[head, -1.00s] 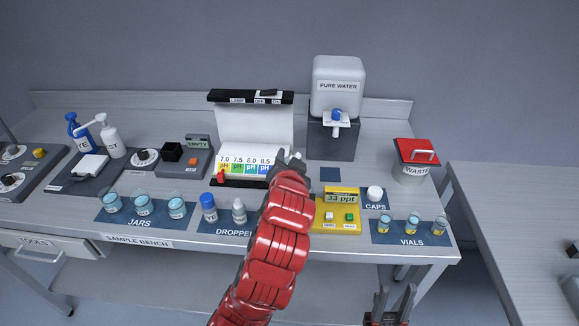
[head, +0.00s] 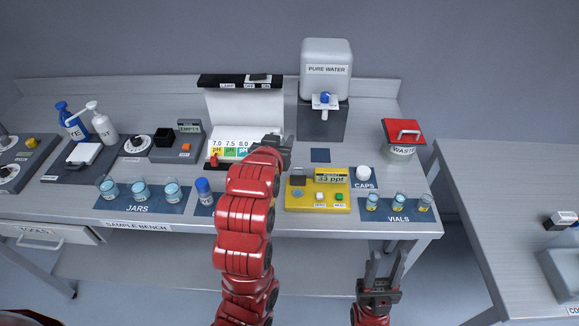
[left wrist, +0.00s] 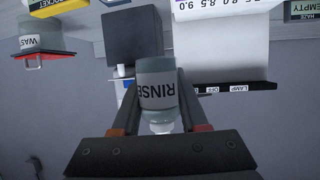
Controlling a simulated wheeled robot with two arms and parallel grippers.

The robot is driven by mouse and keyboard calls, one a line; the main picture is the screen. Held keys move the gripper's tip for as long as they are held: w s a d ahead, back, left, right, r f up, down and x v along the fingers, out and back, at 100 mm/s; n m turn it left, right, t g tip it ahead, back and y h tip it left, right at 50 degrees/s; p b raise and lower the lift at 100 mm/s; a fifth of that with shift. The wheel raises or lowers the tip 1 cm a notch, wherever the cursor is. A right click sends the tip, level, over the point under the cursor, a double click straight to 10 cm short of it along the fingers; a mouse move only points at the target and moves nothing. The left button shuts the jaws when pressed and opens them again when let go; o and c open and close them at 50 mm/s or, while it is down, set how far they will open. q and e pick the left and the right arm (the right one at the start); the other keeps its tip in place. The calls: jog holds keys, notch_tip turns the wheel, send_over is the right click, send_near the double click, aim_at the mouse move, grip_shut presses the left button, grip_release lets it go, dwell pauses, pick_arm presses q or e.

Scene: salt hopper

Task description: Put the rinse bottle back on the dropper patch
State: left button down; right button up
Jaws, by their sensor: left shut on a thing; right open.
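In the head view my left gripper (head: 282,148) is in front of the pH chart, and the bottle is hidden there. The blue dropper patch (head: 202,209) lies at the bench's front edge, mostly covered by my left arm. A blue-capped bottle (head: 203,190) stands on its visible part. My right gripper (head: 383,268) is open and empty in front of the bench.
Jars (head: 140,190) stand left of the patch. A yellow meter (head: 318,208) is right of my left arm, with vials (head: 398,203) further right. The pure water dispenser (head: 327,75) and red-lidded waste bin (head: 402,140) stand behind.

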pick_arm(q)
jog(key=s+a+f+p, duration=0.1)
jog(key=s+f+p, duration=0.4)
jog(key=s+p, duration=0.3)
jog(key=s+a+f+p, duration=0.1)
jog(key=s+f+p, duration=0.45)
jog(key=s, duration=0.45)
jog(key=shift+m+h, duration=0.3)
jog(key=shift+h, duration=0.1)
jog(key=w+b, duration=0.2)
jog(key=w, duration=0.1)
jog(key=w+b, duration=0.3)
jog(key=w+a+b, duration=0.1)
jog(key=w+b, duration=0.1)
jog(key=w, duration=0.1)
jog(key=shift+w+f+b, duration=0.3)
jog(key=shift+f, duration=0.1)
jog(key=w, duration=0.1)
jog(key=w+p, duration=0.1)
jog(key=w, duration=0.1)
jog(key=w+p, duration=0.1)
jog(key=shift+w+a+r, duration=0.25)
jog(key=shift+w+a, duration=0.15)
jog(key=shift+w, duration=0.45)
jog(key=shift+f+p, duration=0.45)
jog(key=shift+p, duration=0.1)
notch_tip(320, 180, down, 2)
jog(key=shift+f+p, duration=0.1)
jog(key=shift+p, duration=0.55)
jog(key=shift+f, duration=0.35)
